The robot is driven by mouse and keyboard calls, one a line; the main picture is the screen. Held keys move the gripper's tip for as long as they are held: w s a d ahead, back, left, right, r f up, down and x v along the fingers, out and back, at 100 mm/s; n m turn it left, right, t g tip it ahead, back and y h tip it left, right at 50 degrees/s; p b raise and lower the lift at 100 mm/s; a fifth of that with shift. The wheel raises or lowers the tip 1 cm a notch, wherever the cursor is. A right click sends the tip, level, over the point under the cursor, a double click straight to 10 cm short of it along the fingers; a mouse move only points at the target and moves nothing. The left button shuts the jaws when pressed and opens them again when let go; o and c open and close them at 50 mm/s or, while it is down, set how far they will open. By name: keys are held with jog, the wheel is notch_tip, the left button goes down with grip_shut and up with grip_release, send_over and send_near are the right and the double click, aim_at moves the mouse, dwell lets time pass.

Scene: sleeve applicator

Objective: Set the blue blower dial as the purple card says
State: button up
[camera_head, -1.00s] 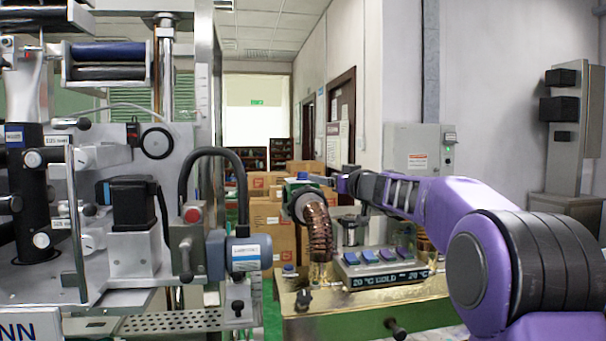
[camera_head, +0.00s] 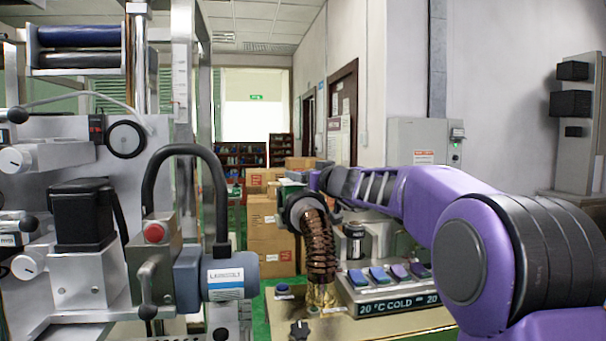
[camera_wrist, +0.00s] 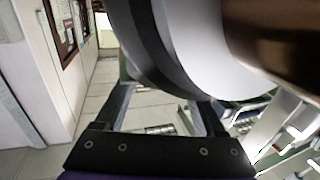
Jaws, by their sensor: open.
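A small blue knob (camera_head: 283,289) sits on the brass-coloured top of the unit; its setting is too small to read. I cannot make out a purple card for certain. A row of blue, purple and teal keys (camera_head: 379,275) lies above a display (camera_head: 390,305) that reads "20 °C COLD". My gripper in the head view (camera_head: 296,192) is up behind a copper corrugated hose (camera_head: 319,248), largely hidden. In the wrist view my gripper (camera_wrist: 158,97) has its fingers apart, with a large grey and black round body (camera_wrist: 190,50) close in front, partly covering the view between them.
A machine with a blue-grey motor (camera_head: 230,276) and a curved black hose (camera_head: 185,155) fills the left. A black knob (camera_head: 299,330) is at the unit's front. Cardboard boxes (camera_head: 270,235) stand behind. A grey wall box (camera_head: 420,145) hangs at the back right.

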jog(key=shift+w+a, duration=0.15)
jog(key=shift+w, duration=0.1)
grip_shut()
dwell(0.3)
jog(key=shift+y, duration=0.3)
